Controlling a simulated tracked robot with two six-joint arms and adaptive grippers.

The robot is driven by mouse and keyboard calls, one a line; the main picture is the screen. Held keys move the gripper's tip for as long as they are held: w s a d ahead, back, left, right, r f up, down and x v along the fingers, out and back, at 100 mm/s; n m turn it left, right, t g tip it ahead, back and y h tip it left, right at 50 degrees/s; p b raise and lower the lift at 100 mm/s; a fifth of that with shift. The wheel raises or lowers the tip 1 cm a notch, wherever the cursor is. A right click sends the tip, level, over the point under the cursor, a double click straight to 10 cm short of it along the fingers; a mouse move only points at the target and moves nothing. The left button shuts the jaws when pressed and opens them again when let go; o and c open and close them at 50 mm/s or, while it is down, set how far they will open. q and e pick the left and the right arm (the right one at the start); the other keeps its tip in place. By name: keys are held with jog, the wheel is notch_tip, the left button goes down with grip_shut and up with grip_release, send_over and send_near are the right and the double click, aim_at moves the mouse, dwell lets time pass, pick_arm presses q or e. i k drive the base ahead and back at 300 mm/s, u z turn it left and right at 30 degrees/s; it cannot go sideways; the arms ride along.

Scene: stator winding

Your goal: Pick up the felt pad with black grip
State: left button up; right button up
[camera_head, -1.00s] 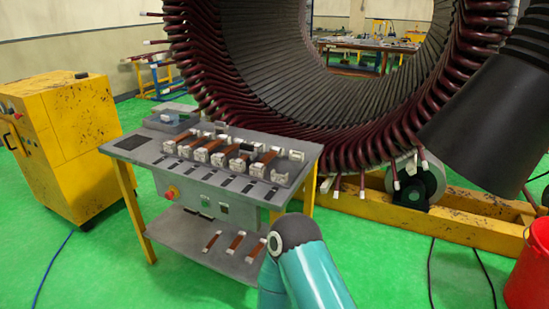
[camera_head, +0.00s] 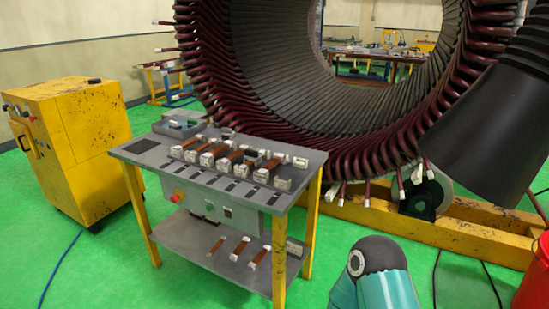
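A grey workbench (camera_head: 150,158) with yellow legs stands left of centre. Its top carries a row of brown bars held in white blocks (camera_head: 283,184), with several small dark flat pieces (camera_head: 209,179) along the front. A flat dark rectangle (camera_head: 138,146) lies at its left end, and a small grey-blue tray (camera_head: 181,127) stands at the back left. I cannot tell which of these, if any, is the felt pad with black grip; the items are too small. Neither of my grippers is in view.
A yellow cabinet (camera_head: 83,150) stands left of the bench. The large stator (camera_head: 275,70) with dark red coil ends rises behind it on a yellow base frame (camera_head: 460,232). A red bucket (camera_head: 533,275) is at the right edge.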

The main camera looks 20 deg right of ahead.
aim_at(252, 156)
jog(key=z, duration=0.1)
jog(key=i, duration=1)
jog(key=u, duration=0.05)
